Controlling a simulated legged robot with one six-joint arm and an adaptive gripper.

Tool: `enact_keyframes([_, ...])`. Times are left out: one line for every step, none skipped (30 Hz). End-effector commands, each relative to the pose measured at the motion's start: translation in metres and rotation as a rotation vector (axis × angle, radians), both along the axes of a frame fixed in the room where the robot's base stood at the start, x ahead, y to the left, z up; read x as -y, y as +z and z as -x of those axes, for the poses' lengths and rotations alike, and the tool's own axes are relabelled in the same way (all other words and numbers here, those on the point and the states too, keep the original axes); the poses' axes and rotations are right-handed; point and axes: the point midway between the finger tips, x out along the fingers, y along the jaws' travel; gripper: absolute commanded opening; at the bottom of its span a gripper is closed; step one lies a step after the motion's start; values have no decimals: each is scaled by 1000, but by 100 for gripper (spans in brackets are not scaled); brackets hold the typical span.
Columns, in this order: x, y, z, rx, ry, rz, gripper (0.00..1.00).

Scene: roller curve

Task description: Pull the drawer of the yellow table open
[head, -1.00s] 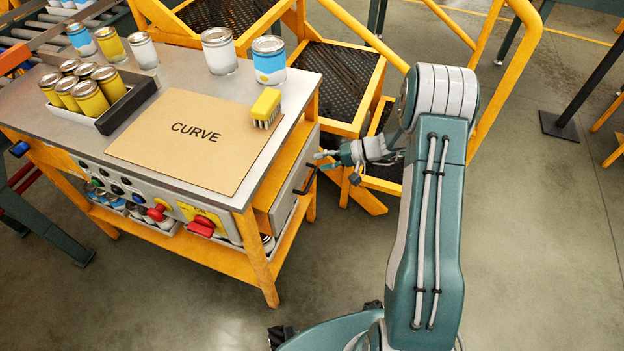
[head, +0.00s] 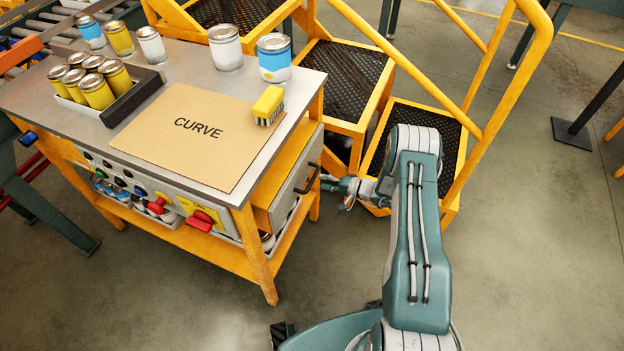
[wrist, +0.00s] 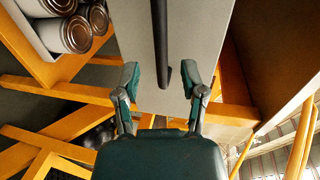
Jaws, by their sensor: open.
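The yellow table (head: 262,262) has a grey metal top and stands at the left in the head view. Its drawer (head: 286,196), with a grey front and yellowish side, is on the table's right side and sticks out a little past the tabletop. A black bar handle (head: 308,178) is on the drawer front. My gripper (head: 326,183) is open and just right of the handle. In the wrist view the handle (wrist: 160,45) runs down between the spread fingers of my gripper (wrist: 161,77), against the drawer front (wrist: 200,35). I cannot tell how deep between the fingers it is.
Yellow steps (head: 410,125) with dark treads and rails stand behind and right of my gripper, close to my arm. Cans (head: 274,58), a brush (head: 268,104) and a CURVE board (head: 195,135) are on the tabletop. The floor at the right front is clear.

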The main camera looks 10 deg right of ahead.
Motion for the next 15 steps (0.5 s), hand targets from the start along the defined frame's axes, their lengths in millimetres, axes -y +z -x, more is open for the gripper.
enact_keyframes([-9, -3, -5, 0, 3, 0, 54])
enact_keyframes([-13, -4, -8, -1, 4, 0, 54])
enact_keyframes([-18, -5, -12, 0, 4, -1, 54])
enact_keyframes([-22, -6, -15, 0, 2, -1, 54])
enact_keyframes([-25, -6, -17, 0, 2, 0, 54])
enact_keyframes([-29, -8, -20, -1, 3, 0, 54])
enact_keyframes([-31, -8, -22, -1, 2, 1, 54])
enact_keyframes([-33, -9, -24, 0, 1, 0, 54])
enact_keyframes([-35, -9, -25, 0, 1, 0, 54])
enact_keyframes([-37, -10, -26, 0, 1, 0, 54])
enact_keyframes([-38, -10, -27, 0, 1, 0, 54])
enact_keyframes([-39, -10, -28, 0, 1, 0, 54])
enact_keyframes([-39, -10, -28, 0, 1, 0, 54])
enact_keyframes([-39, -10, -28, -1, 1, -1, 54])
enact_keyframes([-39, -10, -28, -1, 1, -1, 54])
